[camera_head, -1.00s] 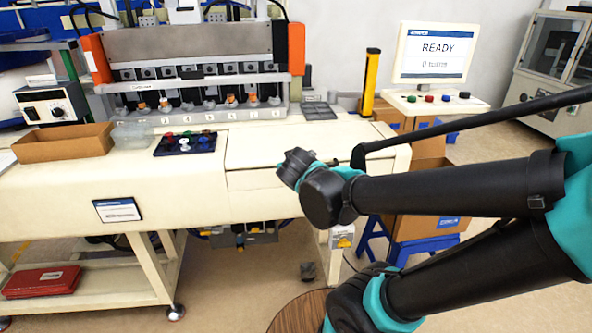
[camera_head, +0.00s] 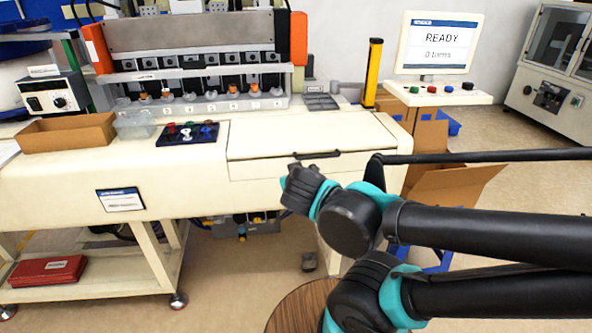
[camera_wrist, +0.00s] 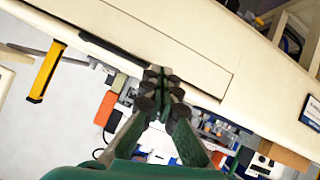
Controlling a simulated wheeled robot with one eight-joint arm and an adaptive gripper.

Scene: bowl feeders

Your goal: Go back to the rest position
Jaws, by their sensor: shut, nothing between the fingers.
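In the wrist view my gripper (camera_wrist: 162,85) is shut and holds nothing. Its fingertips point toward the cream workbench front (camera_wrist: 190,40). In the head view my arm comes in from the right and folds in front of the bench; the wrist end shows near the middle, in front of the drawer panel of the cream workbench (camera_head: 250,185). The fingers are not seen clearly in the head view.
The bowl-feeder machine (camera_head: 190,45) stands on the bench, with a cardboard tray (camera_head: 65,133) and a button panel (camera_head: 192,133) in front. A yellow post (camera_head: 373,72) and a READY monitor (camera_head: 440,45) are at right. A round wooden stool top (camera_head: 300,305) is below my arm.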

